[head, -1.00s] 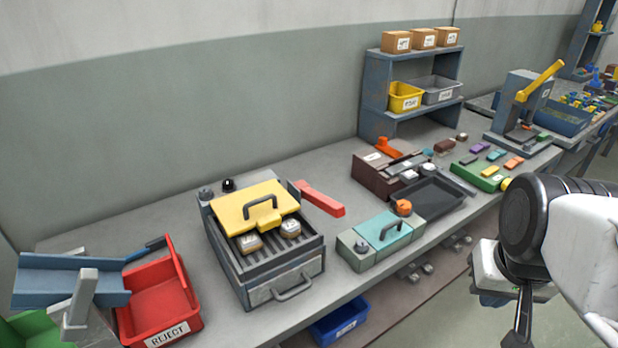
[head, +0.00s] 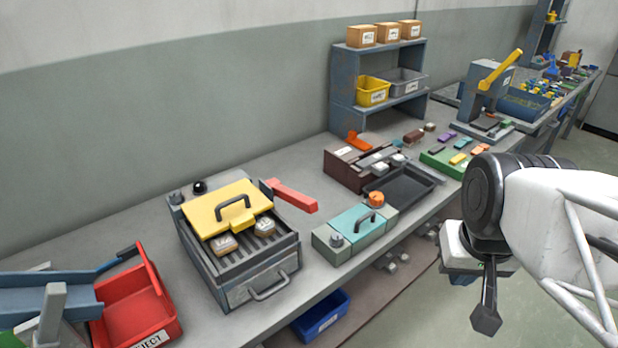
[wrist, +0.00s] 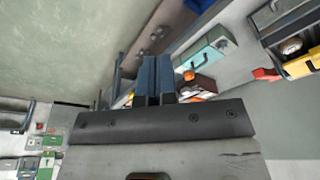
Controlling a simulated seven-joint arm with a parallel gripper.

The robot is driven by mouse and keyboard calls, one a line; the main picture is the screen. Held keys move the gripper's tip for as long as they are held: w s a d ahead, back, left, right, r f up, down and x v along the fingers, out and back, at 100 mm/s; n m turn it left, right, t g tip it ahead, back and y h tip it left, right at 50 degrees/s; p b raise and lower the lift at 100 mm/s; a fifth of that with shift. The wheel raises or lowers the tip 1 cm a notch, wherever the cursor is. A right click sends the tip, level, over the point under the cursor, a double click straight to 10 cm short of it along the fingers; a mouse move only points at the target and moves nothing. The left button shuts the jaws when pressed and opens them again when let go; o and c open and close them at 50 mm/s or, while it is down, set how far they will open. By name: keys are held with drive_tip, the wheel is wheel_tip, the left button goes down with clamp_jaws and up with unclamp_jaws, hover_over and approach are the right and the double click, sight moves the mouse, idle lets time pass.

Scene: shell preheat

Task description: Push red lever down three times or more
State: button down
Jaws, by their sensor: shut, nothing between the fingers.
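The red lever (head: 293,196) sticks out to the right from the back right corner of the grill-like box (head: 240,290); its exact tilt is hard to tell. A bit of red beside that box in the wrist view (wrist: 266,74) looks like the same lever. The box has a raised yellow lid (head: 222,208) with a dark handle, and two labelled round pieces lie on its slats. My gripper (head: 486,318) hangs out over the floor, in front of the bench and well to the right of the lever. Its fingers also show in the wrist view (wrist: 157,80), together and empty.
A teal-lidded box (head: 355,235) with an orange knob stands right of the lever. A dark tray (head: 400,187), a brown box and a shelf (head: 378,85) are farther back. A red reject bin (head: 135,305) stands left. The bench edge lies between my gripper and these things.

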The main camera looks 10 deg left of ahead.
drive_tip(key=w+a+r+g, duration=0.15)
drive_tip(key=w+a, duration=0.35)
drive_tip(key=w, duration=0.5)
drive_tip(key=n+g, duration=0.1)
drive_tip(key=g, duration=0.1)
hover_over(308, 198)
drive_tip(key=f, duration=0.3)
drive_tip(key=shift+w, duration=0.25)
drive_tip(key=shift+s+f, duration=0.2)
drive_tip(key=shift+f, duration=1.55)
drive_tip(key=shift+s+f, duration=0.15)
drive_tip(key=shift+f, duration=1.55)
drive_tip(key=shift+f, duration=0.1)
drive_tip(key=shift+f, duration=2.15)
drive_tip(key=shift+w, duration=0.1)
